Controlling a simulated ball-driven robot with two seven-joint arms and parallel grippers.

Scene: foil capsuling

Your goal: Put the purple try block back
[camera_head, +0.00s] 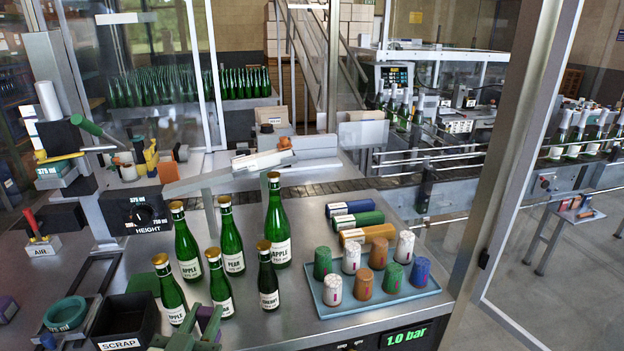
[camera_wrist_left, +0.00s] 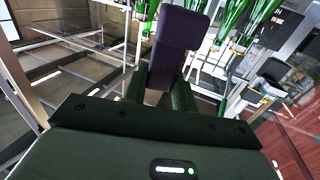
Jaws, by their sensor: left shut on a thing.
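My left gripper (camera_head: 195,333), dark green, is at the bottom of the head view, just right of the scrap bin. It is shut on the purple try block (camera_head: 207,314), held in front of the nearest bottles. In the left wrist view the purple block (camera_wrist_left: 182,38) sticks out beyond the green fingers of the left gripper (camera_wrist_left: 160,88). A second purple object (camera_head: 8,308) shows at the left edge of the head view; I cannot tell what it is. My right gripper is in neither view.
Several green bottles (camera_head: 231,240) stand close to the left gripper. A black SCRAP bin (camera_head: 128,322) and a green ring (camera_head: 66,314) are at its left. A blue tray (camera_head: 372,303) of coloured capsules lies right. The HEIGHT station (camera_head: 135,213) stands behind the bin.

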